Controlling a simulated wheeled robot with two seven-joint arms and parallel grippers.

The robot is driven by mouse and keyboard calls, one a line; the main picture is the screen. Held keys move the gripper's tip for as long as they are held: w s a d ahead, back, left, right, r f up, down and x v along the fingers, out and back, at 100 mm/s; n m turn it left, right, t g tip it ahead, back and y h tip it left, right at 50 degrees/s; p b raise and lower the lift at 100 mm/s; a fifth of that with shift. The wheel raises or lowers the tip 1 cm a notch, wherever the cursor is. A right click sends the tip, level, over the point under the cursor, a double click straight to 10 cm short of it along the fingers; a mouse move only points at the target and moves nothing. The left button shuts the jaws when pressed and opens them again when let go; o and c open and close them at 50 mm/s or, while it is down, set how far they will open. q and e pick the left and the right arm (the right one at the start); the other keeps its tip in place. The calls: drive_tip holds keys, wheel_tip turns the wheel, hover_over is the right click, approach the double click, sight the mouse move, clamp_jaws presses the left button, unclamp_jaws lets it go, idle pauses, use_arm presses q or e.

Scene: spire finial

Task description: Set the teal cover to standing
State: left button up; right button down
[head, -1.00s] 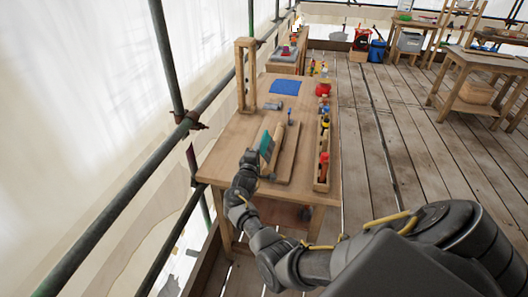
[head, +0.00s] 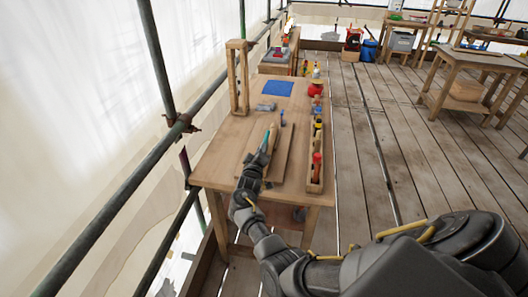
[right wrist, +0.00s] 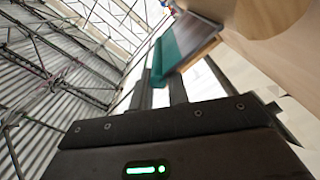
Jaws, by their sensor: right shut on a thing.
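The teal cover (head: 266,142) is at the left front part of the wooden workbench, at the tip of my right gripper (head: 257,157). In the head view it shows as a narrow teal sliver, nearly edge-on. In the right wrist view the teal cover (right wrist: 165,58) is a flat piece with a teal edge and a paler grey face, tilted beyond the fingers. My right gripper (right wrist: 162,90) is shut on it. Whether the cover touches the bench I cannot tell. My left gripper is not in view.
The wooden workbench (head: 218,165) carries long boards (head: 279,155) beside the cover, a tool tray (head: 315,180) on the right, a blue mat (head: 278,88) and an upright wooden frame (head: 236,78). A scaffold pipe (head: 160,70) runs close on the left.

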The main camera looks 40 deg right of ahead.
drive_tip(key=shift+s+d+f, duration=0.15)
drive_tip(key=shift+s+f, duration=0.2)
drive_tip(key=shift+f, duration=0.3)
drive_tip(key=c, duration=1.3)
unclamp_jaws()
drive_tip(key=shift+r, duration=0.1)
drive_tip(key=shift+d+r, duration=0.1)
drive_tip(key=shift+w+a+r, duration=0.15)
drive_tip(key=shift+a, duration=0.05)
